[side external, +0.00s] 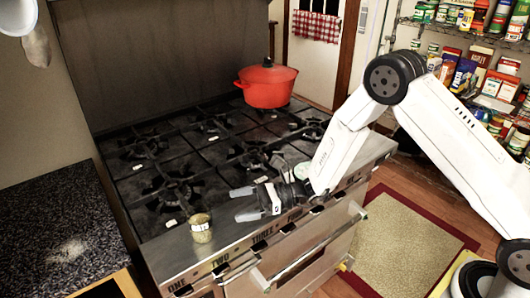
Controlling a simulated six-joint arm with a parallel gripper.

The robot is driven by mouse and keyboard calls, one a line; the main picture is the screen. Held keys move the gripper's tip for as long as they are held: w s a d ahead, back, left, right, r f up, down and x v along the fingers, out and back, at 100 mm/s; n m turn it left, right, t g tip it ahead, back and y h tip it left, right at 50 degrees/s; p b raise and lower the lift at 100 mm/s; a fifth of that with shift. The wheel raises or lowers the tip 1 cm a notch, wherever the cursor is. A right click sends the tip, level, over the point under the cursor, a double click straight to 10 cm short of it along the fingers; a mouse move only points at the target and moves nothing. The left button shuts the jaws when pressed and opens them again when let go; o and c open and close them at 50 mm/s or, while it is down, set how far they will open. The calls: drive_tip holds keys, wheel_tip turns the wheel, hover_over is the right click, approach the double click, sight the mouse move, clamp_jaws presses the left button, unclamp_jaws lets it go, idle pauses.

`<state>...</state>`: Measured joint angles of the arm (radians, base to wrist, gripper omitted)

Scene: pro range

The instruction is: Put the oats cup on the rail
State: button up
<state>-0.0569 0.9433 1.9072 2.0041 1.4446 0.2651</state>
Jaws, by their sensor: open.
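The oats cup (201,228) is a small clear jar with tan contents and a pale label. It stands upright at the front left of the range, on the steel front rail (228,240) or right at its inner edge; I cannot tell exactly which. My gripper (238,204) is above the front of the range, to the right of the cup. Its two fingers point left and are spread apart, with nothing between them. The fingers look apart from the cup.
A red pot (266,85) stands at the back right of the range. Black burner grates (170,190) with several small white labels cover the top. A dark speckled counter (60,225) lies at left. Shelves of groceries (475,70) stand at right. A rug (405,250) lies on the floor.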

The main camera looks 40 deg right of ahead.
drive_tip(key=shift+v, duration=0.9)
drive_tip(key=shift+s, duration=0.1)
drive_tip(key=shift+s+a+r+n+g, duration=0.1)
drive_tip(key=shift+s+n+g, duration=0.15)
drive_tip(key=shift+n+g, duration=0.05)
drive_tip(key=s+d+n+g+h, duration=0.3)
drive_tip(key=s+n+g+h, duration=0.45)
drive_tip(key=s+n, duration=0.35)
drive_tip(key=s+d+r+n+t+h, duration=0.1)
drive_tip(key=s+d+n+t+h, duration=0.1)
drive_tip(key=d, duration=0.5)
drive_tip(key=s+d+r+n+t+h, duration=0.1)
drive_tip(key=s+d+r+n+h, duration=0.1)
drive_tip(key=s+d+n+h, duration=0.2)
drive_tip(key=d+n+h, duration=0.3)
drive_tip(key=n, duration=0.2)
drive_tip(key=shift+t, duration=0.35)
